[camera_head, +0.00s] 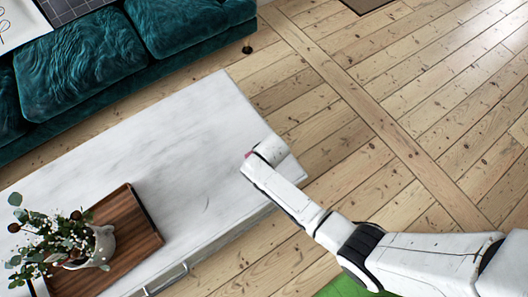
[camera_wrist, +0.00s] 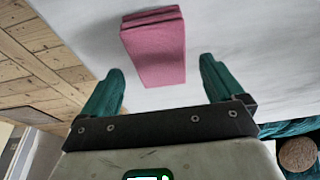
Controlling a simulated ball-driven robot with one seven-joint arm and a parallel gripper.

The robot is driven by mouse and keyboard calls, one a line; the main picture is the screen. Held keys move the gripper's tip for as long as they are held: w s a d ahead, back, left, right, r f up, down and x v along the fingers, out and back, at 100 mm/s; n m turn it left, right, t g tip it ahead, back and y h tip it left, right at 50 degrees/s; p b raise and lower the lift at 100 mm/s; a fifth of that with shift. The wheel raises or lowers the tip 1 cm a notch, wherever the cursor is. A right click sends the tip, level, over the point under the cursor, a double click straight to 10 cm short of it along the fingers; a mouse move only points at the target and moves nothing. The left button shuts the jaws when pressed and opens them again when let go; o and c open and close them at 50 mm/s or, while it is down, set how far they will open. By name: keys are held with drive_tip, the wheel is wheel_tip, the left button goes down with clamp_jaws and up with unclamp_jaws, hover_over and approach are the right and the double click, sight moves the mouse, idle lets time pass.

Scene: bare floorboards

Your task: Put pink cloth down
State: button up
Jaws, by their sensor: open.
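The pink cloth (camera_wrist: 155,52), a folded block with stacked layers at its far end, lies on the white table top (camera_wrist: 240,35) in the wrist view. In the head view only a small pink bit (camera_head: 249,155) shows beside the end of my arm; the rest is hidden. My gripper (camera_wrist: 161,68) is open, with its two green fingers apart on either side of the cloth's near end. I see gaps between the fingers and the cloth. The gripper is over the right end of the white table (camera_head: 200,125) in the head view.
A wooden tray (camera_head: 150,232) with a vase of leafy stems (camera_head: 98,245) stands at the table's near left. A teal sofa (camera_head: 85,70) is behind the table. The floorboards (camera_head: 400,90) at the right are open. A green patch (camera_head: 340,287) lies at the bottom.

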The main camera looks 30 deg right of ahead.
drive_tip(key=p+v, duration=0.2)
drive_tip(key=v, duration=0.8)
drive_tip(key=s+d+r+g, duration=0.1)
drive_tip(key=s+d+r, duration=0.3)
drive_tip(key=s, duration=0.5)
drive_tip(key=s+d+r+g, duration=0.1)
drive_tip(key=s+d+r, duration=0.2)
drive_tip(key=s+r, duration=0.5)
drive_tip(key=shift+s+d+r, duration=0.3)
drive_tip(key=shift+s+d, duration=0.1)
drive_tip(key=shift+s, duration=0.65)
drive_tip(key=shift+f, duration=0.15)
